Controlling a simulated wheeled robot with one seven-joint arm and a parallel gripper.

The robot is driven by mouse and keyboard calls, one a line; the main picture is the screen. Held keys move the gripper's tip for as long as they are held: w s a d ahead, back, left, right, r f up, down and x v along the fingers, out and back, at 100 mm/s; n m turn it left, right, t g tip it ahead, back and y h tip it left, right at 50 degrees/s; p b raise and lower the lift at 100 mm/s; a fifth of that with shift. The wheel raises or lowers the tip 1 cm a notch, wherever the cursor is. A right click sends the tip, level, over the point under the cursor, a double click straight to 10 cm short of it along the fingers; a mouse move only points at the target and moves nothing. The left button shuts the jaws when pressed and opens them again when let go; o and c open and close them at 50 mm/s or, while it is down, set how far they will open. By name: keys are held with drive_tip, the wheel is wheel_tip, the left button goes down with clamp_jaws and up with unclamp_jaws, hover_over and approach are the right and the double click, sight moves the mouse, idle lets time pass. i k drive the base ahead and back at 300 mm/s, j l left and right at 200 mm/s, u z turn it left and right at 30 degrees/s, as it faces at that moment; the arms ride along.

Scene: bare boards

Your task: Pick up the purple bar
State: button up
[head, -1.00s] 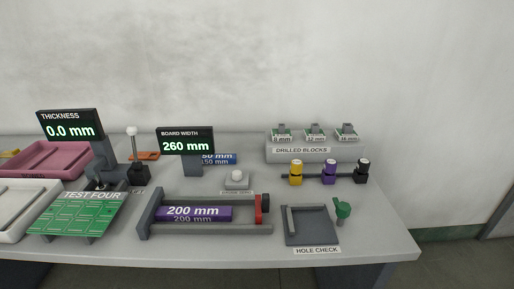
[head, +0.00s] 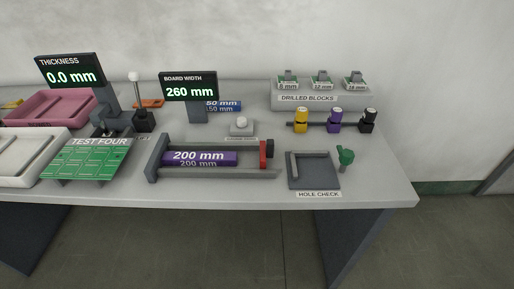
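The purple bar (head: 200,158), marked 200 mm, lies lengthwise in a grey clamp-like frame (head: 152,162) near the front middle of the table. The frame's grey end plate is at its left and a red and black part (head: 266,153) is at its right end. The bar's top and front faces show. My gripper is not in view.
The grey table (head: 240,196) also holds a green board (head: 90,160), pink and white trays at left, two displays, and a blue bar (head: 225,106) behind. A hole check plate (head: 313,171) and coloured knobs stand at right. The front strip is clear.

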sight(169, 158)
drive_tip(key=i+u, duration=0.1)
drive_tip(key=u, duration=0.3)
drive_tip(key=i+j+u, duration=0.1)
drive_tip(key=u, duration=0.7)
drive_tip(key=i+u, duration=0.15)
drive_tip(key=u, duration=0.2)
